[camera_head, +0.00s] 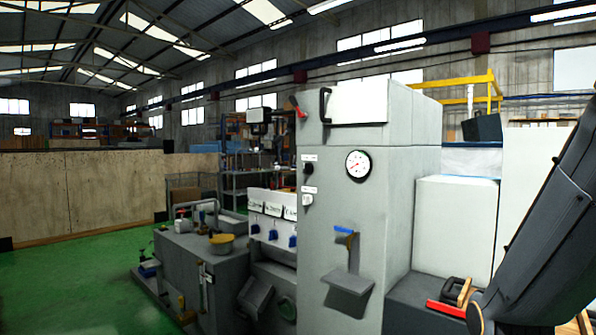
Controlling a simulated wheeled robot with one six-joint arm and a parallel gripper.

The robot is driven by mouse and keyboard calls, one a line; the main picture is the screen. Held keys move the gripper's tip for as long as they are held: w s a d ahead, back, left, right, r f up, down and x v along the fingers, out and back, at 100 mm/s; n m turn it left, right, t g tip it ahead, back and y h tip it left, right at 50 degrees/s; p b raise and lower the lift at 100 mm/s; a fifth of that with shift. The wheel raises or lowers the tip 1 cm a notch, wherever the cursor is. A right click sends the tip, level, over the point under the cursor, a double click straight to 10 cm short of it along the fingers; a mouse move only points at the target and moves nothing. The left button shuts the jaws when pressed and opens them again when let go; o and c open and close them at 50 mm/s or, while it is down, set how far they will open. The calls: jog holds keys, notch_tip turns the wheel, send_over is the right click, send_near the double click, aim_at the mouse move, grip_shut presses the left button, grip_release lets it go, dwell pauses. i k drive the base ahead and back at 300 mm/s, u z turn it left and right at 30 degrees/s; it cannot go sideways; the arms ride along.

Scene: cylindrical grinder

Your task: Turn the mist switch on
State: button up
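The grey grinder cabinet (345,215) stands upright in the middle. Its left part carries two small labelled controls: a black knob (308,168) above and a pale switch or knob (307,200) below. Their labels are too small to read, so I cannot tell which is the mist switch or how it is set. Left of the cabinet, a white panel (268,203) has labels above several blue handles (273,235); these labels are also unreadable. My dark arm crosses the right edge of the view. My gripper is not in view.
A round gauge (358,164) and a small grey shelf (347,281) are on the cabinet. A red-handled lever (297,106) sticks out at its upper left. A red and wooden tool (452,295) lies on the low ledge at right. Green floor (70,285) is clear at left.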

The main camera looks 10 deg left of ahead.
aim_at(308, 168)
jog(key=u, duration=0.5)
jog(key=i, duration=1.2)
jog(key=z, duration=0.25)
